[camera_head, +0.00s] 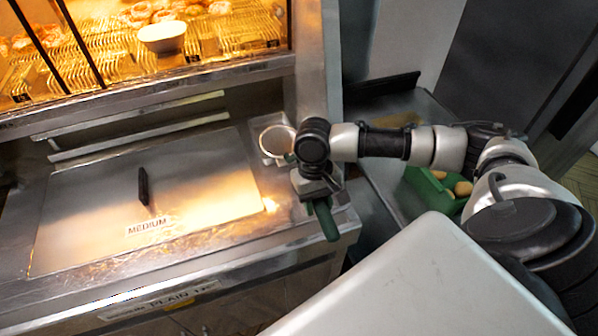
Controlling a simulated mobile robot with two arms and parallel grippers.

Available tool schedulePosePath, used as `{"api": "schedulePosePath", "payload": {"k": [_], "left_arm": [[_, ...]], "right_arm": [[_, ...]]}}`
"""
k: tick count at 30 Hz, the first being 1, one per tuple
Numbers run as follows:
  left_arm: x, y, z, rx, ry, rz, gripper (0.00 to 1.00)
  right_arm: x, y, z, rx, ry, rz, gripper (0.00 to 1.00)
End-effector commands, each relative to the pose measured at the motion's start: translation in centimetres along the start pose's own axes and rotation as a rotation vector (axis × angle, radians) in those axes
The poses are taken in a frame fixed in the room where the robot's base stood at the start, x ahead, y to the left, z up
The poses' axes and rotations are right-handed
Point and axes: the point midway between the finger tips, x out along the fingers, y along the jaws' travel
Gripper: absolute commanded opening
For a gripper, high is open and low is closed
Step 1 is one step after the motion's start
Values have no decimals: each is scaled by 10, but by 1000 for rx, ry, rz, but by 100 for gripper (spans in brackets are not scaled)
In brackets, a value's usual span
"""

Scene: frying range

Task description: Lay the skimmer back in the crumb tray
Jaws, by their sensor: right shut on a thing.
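My right gripper (318,192) is shut on the skimmer's dark green handle (326,222), which sticks out below the jaws toward the front edge of the metal counter. The skimmer's round, pale-rimmed head (277,139) shows just left of my right wrist. It appears at a small metal tray (264,153), likely the crumb tray, beside the fryer lid. My wrist hides the middle of the skimmer and much of the tray, so I cannot tell whether the head touches the tray. My left gripper is not in view.
A flat metal lid (100,205) with a black handle (143,186) and a "MEDIUM" label covers the fryer at left. A lit warming cabinet with a white bowl (162,36) stands behind. A green container (430,192) with pale food is at right.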

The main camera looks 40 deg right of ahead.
Motion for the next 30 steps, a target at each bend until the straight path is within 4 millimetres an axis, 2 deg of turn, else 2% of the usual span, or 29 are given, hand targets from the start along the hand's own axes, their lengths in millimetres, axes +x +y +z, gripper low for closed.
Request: {"api": "schedulePosePath", "payload": {"k": [5,12,30], "left_arm": [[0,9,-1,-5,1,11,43],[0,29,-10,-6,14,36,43],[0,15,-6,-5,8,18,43]], "right_arm": [[-4,7,-3,-20,-11,5,0],[-6,6,-22,-19,-11,5,0],[-11,4,-82,-18,-11,5,0]]}}
